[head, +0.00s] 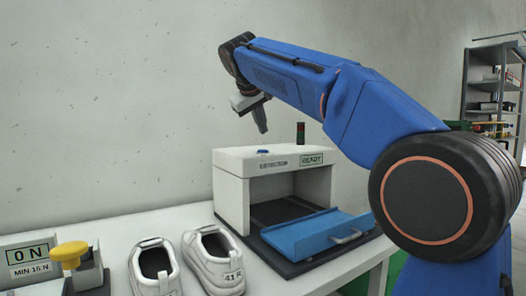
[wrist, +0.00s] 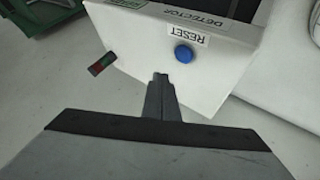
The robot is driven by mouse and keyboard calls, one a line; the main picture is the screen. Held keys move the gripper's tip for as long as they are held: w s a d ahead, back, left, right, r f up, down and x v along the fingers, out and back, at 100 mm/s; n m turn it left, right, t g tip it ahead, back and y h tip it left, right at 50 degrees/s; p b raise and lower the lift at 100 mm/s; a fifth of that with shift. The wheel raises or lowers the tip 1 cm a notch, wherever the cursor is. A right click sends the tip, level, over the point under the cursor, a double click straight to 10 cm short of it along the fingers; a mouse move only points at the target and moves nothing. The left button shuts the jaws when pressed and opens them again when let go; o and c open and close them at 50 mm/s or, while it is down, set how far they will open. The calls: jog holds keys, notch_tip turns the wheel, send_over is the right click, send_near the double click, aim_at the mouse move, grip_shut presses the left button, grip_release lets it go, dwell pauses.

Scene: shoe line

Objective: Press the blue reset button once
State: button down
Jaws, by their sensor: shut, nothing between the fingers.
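The blue reset button (wrist: 183,54) sits on the white top of the detector box (wrist: 215,75), beside a label reading RESET (wrist: 186,33). In the head view the button (head: 264,151) shows small on top of the detector (head: 232,190). My gripper (head: 262,130) is shut and empty, pointing down above the detector's top. In the wrist view my gripper's fingertips (wrist: 160,76) are together, to the lower left of the button in the picture. They look apart from the button, with a gap above the box top in the head view.
A red and green signal light (head: 300,132) stands at the detector's back. A READY display (head: 312,160) is on its front, above an open blue flap (head: 315,232). Two white shoes (head: 213,262) and a yellow-knobbed device (head: 70,252) stand on the table to the left.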

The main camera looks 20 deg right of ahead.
jog(key=shift+r, duration=0.8)
